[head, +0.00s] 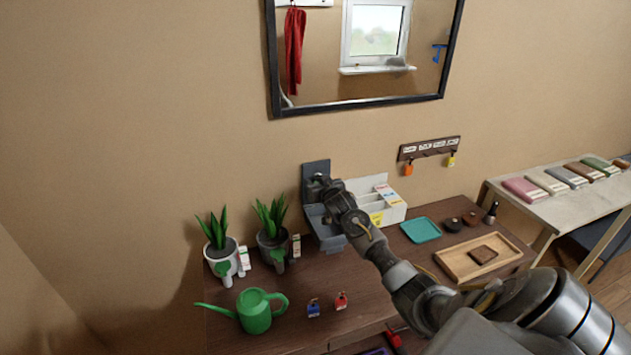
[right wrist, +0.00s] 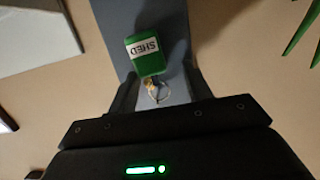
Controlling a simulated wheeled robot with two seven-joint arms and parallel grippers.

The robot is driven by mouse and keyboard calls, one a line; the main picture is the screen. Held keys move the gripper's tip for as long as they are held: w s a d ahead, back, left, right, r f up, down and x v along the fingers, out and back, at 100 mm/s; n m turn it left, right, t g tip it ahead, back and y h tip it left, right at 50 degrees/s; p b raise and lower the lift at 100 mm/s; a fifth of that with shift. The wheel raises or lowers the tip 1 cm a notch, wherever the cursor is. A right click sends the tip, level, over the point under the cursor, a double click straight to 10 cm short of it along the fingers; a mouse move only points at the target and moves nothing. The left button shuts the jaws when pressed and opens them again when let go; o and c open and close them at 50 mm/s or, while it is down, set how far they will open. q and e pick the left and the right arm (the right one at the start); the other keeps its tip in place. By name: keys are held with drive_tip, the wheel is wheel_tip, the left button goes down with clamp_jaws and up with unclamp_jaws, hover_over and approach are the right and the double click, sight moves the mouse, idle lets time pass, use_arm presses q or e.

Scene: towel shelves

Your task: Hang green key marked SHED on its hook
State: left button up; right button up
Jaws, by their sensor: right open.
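The green key tag marked SHED (right wrist: 147,55), with its metal ring (right wrist: 158,92), shows in the right wrist view against a grey-blue panel. My right gripper (right wrist: 160,88) is open, its fingers on either side of the ring end; I see no grip on it. In the head view my right gripper (head: 319,183) is at the upright grey holder (head: 315,167) by the wall, and the green key is hidden there. The dark hook rack (head: 429,148) is on the wall to the right. An orange tag (head: 408,170) and a yellow tag (head: 452,160) hang from it. My left gripper is not in view.
A white organizer (head: 393,213) stands right of the holder. Potted plants (head: 273,243) stand left. A green watering can (head: 254,311), a blue tag (head: 313,308) and a red tag (head: 341,300) are in front. A teal tray (head: 421,230) and wooden tray (head: 450,262) lie right.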

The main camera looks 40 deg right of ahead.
drive_tip(key=shift+s+d+f, duration=0.15)
drive_tip(key=shift+d, duration=0.3)
drive_tip(key=shift+s+a+f, duration=0.1)
drive_tip(key=shift+s+f, duration=0.05)
